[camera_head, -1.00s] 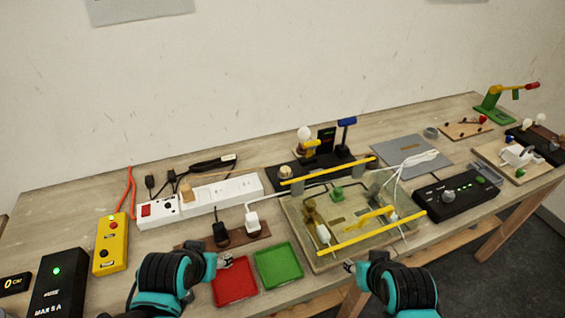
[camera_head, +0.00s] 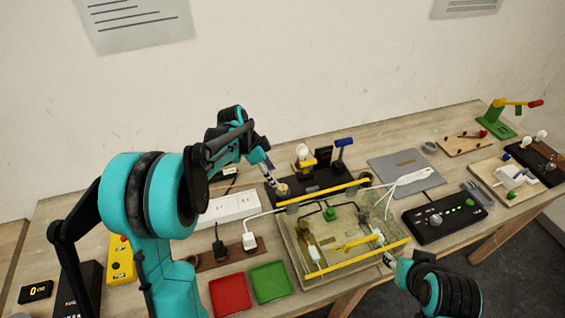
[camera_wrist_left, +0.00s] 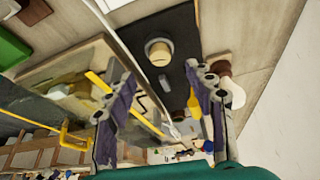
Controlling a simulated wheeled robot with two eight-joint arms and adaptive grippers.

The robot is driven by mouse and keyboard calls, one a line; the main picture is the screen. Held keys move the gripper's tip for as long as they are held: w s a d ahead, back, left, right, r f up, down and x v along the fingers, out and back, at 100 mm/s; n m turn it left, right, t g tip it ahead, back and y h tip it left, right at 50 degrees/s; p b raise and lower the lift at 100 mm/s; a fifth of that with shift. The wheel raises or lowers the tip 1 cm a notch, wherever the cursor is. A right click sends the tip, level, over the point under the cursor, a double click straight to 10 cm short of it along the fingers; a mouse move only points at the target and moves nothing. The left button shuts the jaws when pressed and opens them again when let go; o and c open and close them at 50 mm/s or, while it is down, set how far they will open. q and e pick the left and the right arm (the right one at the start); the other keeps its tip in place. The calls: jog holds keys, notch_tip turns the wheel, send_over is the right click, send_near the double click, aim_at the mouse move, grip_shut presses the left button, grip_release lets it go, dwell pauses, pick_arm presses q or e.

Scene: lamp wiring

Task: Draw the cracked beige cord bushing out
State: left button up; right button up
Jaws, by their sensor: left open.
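The beige cord bushing (camera_head: 283,189) sits upright at the left end of a black board (camera_head: 313,187). In the left wrist view the bushing (camera_wrist_left: 159,52) is a round beige cap in a paler ring, between the lines of my fingers; a crack is too small to make out. My left gripper (camera_head: 268,168) is open and empty, above and close to the bushing, and its fingers spread wide in the wrist view (camera_wrist_left: 160,74). My right gripper (camera_head: 388,259) is at the front edge of the table, too small to tell its jaws.
A clear-walled tray with yellow bars (camera_head: 310,270) stands right in front of the black board. A bulb on a yellow holder (camera_head: 303,155) and a blue-topped post (camera_head: 344,143) rise to the right. A white power strip (camera_head: 230,208) lies left. Red (camera_head: 229,294) and green (camera_head: 270,282) trays lie in front.

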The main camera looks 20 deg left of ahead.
aim_at(284, 186)
pick_arm(q)
jog(key=b+x, duration=0.2)
jog(key=x, duration=0.6)
grip_shut()
jog(key=shift+r, duration=0.1)
jog(key=shift+r+p, duration=0.35)
jog(key=shift+r, duration=0.35)
dwell(0.6)
jog(key=shift+r+p, duration=1.45)
jog(key=shift+r, duration=0.8)
